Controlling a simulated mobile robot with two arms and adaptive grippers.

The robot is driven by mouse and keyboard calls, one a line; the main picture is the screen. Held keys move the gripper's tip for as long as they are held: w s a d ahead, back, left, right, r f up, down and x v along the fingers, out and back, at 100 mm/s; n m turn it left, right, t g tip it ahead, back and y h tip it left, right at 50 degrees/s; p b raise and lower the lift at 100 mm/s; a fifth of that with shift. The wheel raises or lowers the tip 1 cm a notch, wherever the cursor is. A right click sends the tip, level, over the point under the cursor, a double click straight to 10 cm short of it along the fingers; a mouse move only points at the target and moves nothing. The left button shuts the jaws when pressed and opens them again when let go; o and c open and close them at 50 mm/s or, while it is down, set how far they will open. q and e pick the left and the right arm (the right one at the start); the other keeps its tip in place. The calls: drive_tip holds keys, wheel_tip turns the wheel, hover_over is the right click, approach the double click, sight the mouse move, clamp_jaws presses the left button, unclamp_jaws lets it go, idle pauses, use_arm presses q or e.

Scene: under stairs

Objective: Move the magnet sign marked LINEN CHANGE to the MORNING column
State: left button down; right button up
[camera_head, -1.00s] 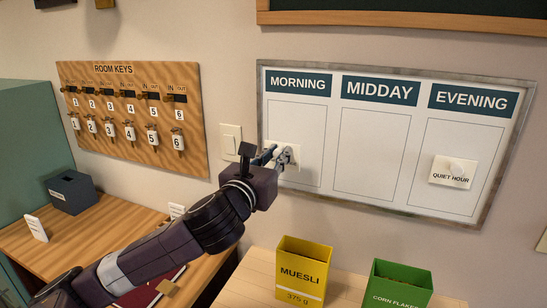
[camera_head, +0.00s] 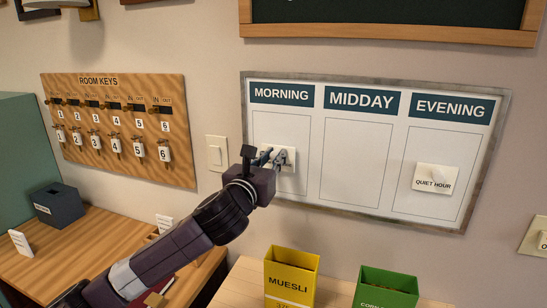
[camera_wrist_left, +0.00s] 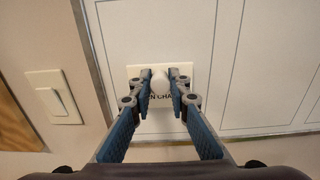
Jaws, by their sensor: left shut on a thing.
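The whiteboard (camera_head: 411,202) has MORNING (camera_head: 281,94), MIDDAY and EVENING columns. My left gripper (camera_head: 276,157) is at the MORNING column, shut on the knob of a white magnet sign (camera_head: 291,153). In the left wrist view, the sign (camera_wrist_left: 137,72) lies at the board's left column, with part of its lettering, "N CHA", showing between the fingers (camera_wrist_left: 160,82). The fingers hide the rest of the lettering. I cannot tell if the sign touches the board. Another sign, QUIET HOUR (camera_head: 435,178), is in the EVENING column. My right gripper is not in view.
A light switch (camera_head: 216,153) and the ROOM KEYS board (camera_head: 120,130) are on the wall to the left. A yellow MUESLI box (camera_head: 291,278) and a green corn flakes box (camera_head: 386,288) stand below the whiteboard. The MIDDAY column (camera_head: 356,160) is empty.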

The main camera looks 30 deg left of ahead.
use_arm(q)
drive_tip(key=shift+w+p, duration=0.15)
drive_tip(key=shift+p, duration=0.3)
idle(0.6)
drive_tip(key=shift+p, duration=0.35)
drive_tip(key=c, duration=2.5)
unclamp_jaws()
clamp_jaws()
drive_tip(key=shift+w+a+r, duration=0.1)
drive_tip(key=shift+w+a, duration=0.05)
drive_tip(key=shift+w, duration=0.2)
